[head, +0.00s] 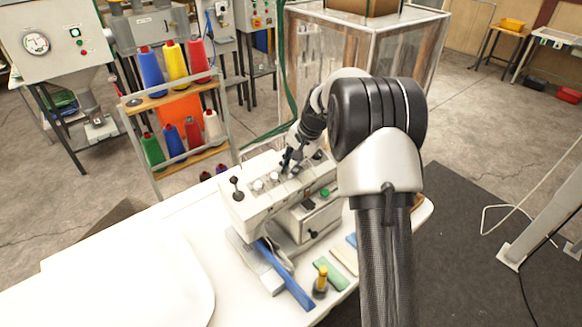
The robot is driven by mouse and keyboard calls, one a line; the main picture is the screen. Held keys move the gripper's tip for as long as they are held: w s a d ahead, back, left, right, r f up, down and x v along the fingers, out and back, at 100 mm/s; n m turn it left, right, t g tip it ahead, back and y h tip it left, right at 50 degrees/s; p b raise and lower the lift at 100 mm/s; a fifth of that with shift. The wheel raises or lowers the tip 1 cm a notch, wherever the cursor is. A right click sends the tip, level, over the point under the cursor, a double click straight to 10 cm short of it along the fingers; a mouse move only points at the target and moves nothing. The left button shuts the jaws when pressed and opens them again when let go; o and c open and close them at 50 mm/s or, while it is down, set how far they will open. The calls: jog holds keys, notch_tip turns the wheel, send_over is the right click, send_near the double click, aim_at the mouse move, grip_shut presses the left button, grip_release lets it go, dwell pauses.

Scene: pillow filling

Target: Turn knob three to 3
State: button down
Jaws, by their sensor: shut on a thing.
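A pale control box (250,206) on a machine stands on the white table, with a row of controls along its top. Two light round knobs, the left one (258,184) and the one beside it (274,177), are in clear view. My gripper (289,165) is down at the row just right of them, its dark fingers shut on a knob that they mostly hide. By its place in the row this looks like the third knob from the left. Its pointer and any numbers are too small or hidden to read.
A black ball-topped lever (236,182) stands at the box's left end. A green button (324,192) is on its front. A thread rack (180,110) stands behind.

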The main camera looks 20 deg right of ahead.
jog(key=n+b, duration=0.1)
jog(key=n, duration=0.4)
jog(key=shift+n+g, duration=0.3)
jog(key=shift+n+h, duration=0.4)
jog(key=shift+n, duration=1.8)
jog(key=c, duration=1.7)
grip_release()
jog(key=v, duration=1.2)
jog(key=shift+w+a+r, duration=0.1)
jog(key=shift+w+a, duration=0.05)
